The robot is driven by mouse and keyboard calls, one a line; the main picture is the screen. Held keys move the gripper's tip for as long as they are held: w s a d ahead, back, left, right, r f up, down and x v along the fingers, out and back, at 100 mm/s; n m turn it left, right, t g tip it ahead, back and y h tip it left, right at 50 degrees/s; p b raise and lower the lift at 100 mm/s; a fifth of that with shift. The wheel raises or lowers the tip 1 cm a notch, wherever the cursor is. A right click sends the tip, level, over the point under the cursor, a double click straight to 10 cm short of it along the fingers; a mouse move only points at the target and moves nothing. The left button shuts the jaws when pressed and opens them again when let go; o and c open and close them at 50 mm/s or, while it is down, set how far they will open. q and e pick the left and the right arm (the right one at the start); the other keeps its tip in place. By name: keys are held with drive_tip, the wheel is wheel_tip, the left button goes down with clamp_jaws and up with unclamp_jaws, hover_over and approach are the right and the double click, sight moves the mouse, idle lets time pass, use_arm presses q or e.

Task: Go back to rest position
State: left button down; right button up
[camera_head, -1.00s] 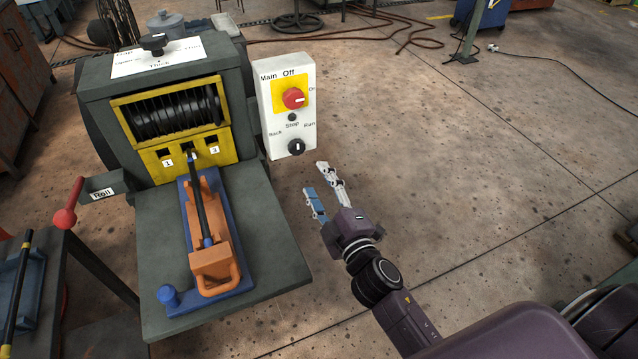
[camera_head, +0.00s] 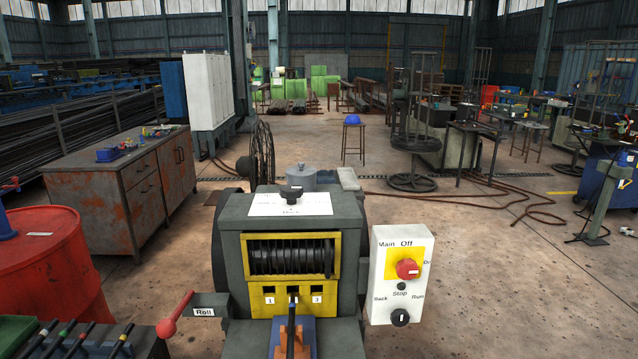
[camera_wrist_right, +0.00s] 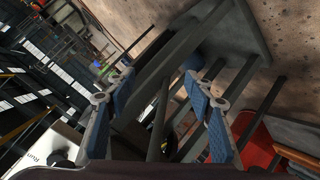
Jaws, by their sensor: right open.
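The grey capstan machine (camera_head: 232,245) stands at the bottom centre of the head view, with a ribbed black drum (camera_head: 291,257) in a yellow frame. A black rod (camera_head: 292,325) stands in front, over an orange block (camera_head: 281,340) on a blue base; their lower parts are cut off. The white control box (camera_head: 383,301) with a red knob (camera_head: 408,268) and a black knob (camera_head: 400,317) is at its right. In the right wrist view my right gripper (camera_wrist_right: 163,95) is open, its blue-padded fingers apart with nothing held between them. Neither gripper shows in the head view.
A red-handled Roll lever (camera_head: 175,316) sticks out at the machine's left. A red barrel (camera_head: 50,270) and a rusty cabinet (camera_head: 130,190) stand further left. Dark rods lie on a rack (camera_head: 150,347) at the bottom left. The floor right of the control box is clear.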

drive_tip(key=s+f+m+g, duration=0.25)
drive_tip(key=s+f, duration=0.55)
drive_tip(key=f, duration=0.4)
drive_tip(key=s+d+f+m+g, duration=0.1)
drive_tip(key=s+f+g, duration=0.2)
drive_tip(key=s+f, duration=0.3)
drive_tip(key=s+d+f+m+g, duration=0.1)
drive_tip(key=s+f, duration=0.4)
drive_tip(key=s, duration=1.1)
drive_tip(key=s+f+m+g, duration=0.2)
drive_tip(key=s+f+g, duration=0.2)
drive_tip(key=s, duration=0.7)
wheel_tip(320, 180, down, 3)
drive_tip(key=shift+d+r+m+g, duration=0.15)
drive_tip(key=shift+d+m+g, duration=0.2)
drive_tip(key=shift+d, duration=0.05)
